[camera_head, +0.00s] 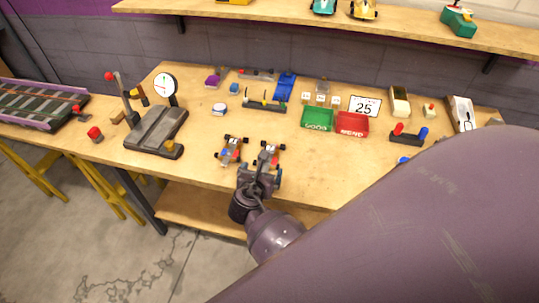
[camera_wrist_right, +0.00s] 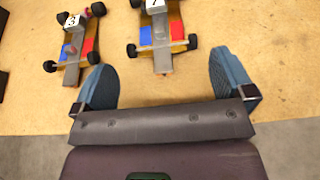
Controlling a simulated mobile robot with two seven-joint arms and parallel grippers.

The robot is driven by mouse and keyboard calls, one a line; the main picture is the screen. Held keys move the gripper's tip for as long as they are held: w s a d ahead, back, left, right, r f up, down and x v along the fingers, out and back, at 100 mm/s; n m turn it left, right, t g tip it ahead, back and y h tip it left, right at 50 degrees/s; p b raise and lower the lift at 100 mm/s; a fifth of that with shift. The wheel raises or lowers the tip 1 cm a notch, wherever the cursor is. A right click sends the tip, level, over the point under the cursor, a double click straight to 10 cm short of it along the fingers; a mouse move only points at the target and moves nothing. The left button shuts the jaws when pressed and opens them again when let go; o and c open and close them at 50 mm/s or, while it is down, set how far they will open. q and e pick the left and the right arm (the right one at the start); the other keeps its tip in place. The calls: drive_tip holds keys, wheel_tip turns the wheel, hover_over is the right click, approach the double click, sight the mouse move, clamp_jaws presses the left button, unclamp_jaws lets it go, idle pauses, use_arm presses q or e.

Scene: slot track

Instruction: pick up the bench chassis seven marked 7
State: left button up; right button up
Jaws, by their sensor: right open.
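The bench chassis seven (camera_wrist_right: 161,52) is in the right wrist view, with black wheels, a blue and a red block and a white plate whose digit, cut by the top edge, looks like a 7. In the head view it is the right-hand one of two chassis (camera_head: 268,153), partly hidden by my gripper. My right gripper (camera_wrist_right: 165,78) is open and empty. Its two blue fingers are spread, and the near end of chassis seven lies between and just beyond them. It also shows in the head view at the bench's front edge (camera_head: 261,176). My left gripper is not in view.
A similar chassis marked 3 (camera_wrist_right: 74,47) lies close on the left. The green GOOD tray (camera_head: 317,126) and red MEND tray (camera_head: 352,134) stand behind to the right. A grey stand with a dial (camera_head: 157,128) is at left. Bare bench top lies around the chassis.

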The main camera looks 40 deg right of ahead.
sight(266, 168)
drive_tip(key=shift+x, duration=2.25)
drive_tip(key=shift+s+d, duration=0.1)
drive_tip(key=c, duration=0.7)
